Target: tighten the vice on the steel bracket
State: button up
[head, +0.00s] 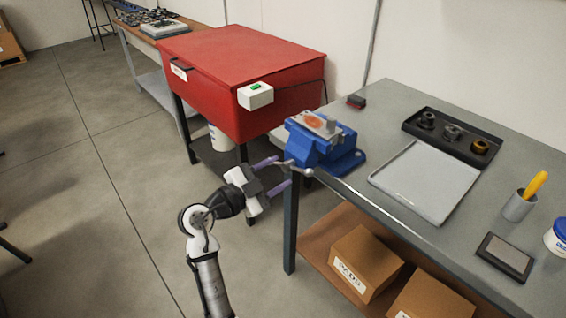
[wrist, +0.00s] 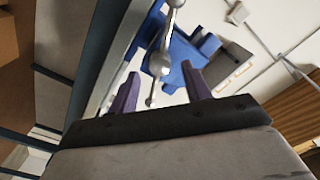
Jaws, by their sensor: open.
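The blue vice (head: 338,163) is mounted at the near left corner of the grey workbench. The steel bracket (head: 332,126), a grey plate with an orange patch, lies at the top of its jaws. The vice's metal handle (head: 296,170) sticks out at the front. My gripper (head: 284,169) is open, its purple fingers on either side of the handle. In the wrist view the handle's round hub (wrist: 160,64) and bar lie between my fingertips (wrist: 159,83), with the blue vice (wrist: 182,55) behind. I cannot tell whether a finger touches the bar.
A red cabinet (head: 240,60) with a green-button box (head: 255,95) stands left of the vice. On the workbench (head: 390,105) are a grey tray (head: 425,185), a black parts tray (head: 410,127) and a pen cup (head: 518,207). Cardboard boxes (head: 365,262) sit below.

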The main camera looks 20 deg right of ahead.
aim_at(289, 166)
jog(key=shift+p+x, duration=0.3)
jog(key=shift+x, duration=1.1)
jog(key=shift+c, duration=0.5)
grip_shut()
